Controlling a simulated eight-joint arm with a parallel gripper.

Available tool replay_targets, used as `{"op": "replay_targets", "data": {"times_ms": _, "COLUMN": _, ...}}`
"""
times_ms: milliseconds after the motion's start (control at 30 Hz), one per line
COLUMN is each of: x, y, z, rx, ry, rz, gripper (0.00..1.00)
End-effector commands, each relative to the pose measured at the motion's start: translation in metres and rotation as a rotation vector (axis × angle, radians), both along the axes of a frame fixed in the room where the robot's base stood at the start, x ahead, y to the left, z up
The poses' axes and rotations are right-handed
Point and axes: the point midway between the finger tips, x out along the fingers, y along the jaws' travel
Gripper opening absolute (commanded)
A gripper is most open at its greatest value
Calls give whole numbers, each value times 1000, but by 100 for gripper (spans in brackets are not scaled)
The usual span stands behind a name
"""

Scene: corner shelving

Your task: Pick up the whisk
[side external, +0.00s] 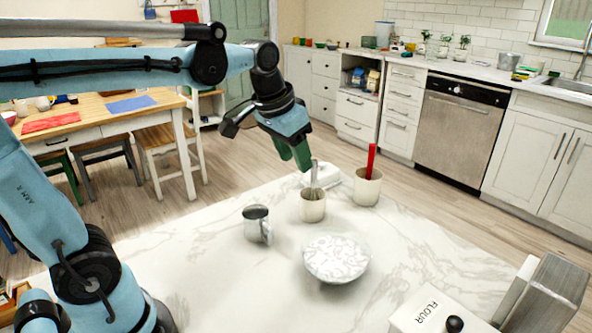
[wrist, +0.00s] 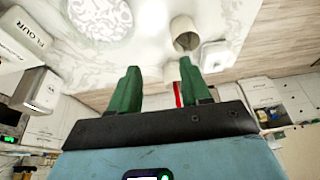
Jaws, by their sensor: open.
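A grey metal utensil (side external: 314,174), apparently the whisk, stands upright in a cream cup (side external: 312,207) on the marble table in the side view. Its lower end is hidden in the cup. The cup (wrist: 184,33) shows beyond my fingers in the wrist view, where the utensil is not clear. My gripper (side external: 292,158), with green fingers, hangs above and slightly left of the utensil in the side view. It is open and empty; both fingers stand apart in the wrist view (wrist: 159,66).
A second cream cup (side external: 367,190) holds a red-handled utensil (side external: 371,160). A white object (side external: 336,174) lies behind the cups. A FLOUR box (side external: 430,312) is front right. The table's left front is clear.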

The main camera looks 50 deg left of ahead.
Motion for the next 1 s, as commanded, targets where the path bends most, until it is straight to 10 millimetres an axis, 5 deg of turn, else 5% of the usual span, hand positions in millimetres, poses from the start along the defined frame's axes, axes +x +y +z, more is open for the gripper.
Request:
{"op": "replay_targets", "data": {"times_ms": 200, "x": 45, "y": 23, "z": 16, "rx": -4, "ry": 138, "rz": 9, "gripper": 47}}
{"op": "replay_targets", "data": {"times_ms": 500, "x": 88, "y": 54, "z": 14, "rx": -23, "ry": 303, "rz": 13, "gripper": 47}}
{"op": "replay_targets", "data": {"times_ms": 767, "x": 99, "y": 64, "z": 7, "rx": -33, "ry": 358, "rz": 14, "gripper": 47}}
{"op": "replay_targets", "data": {"times_ms": 1000, "x": 99, "y": 64, "z": -22, "rx": -33, "ry": 359, "rz": 13, "gripper": 47}}
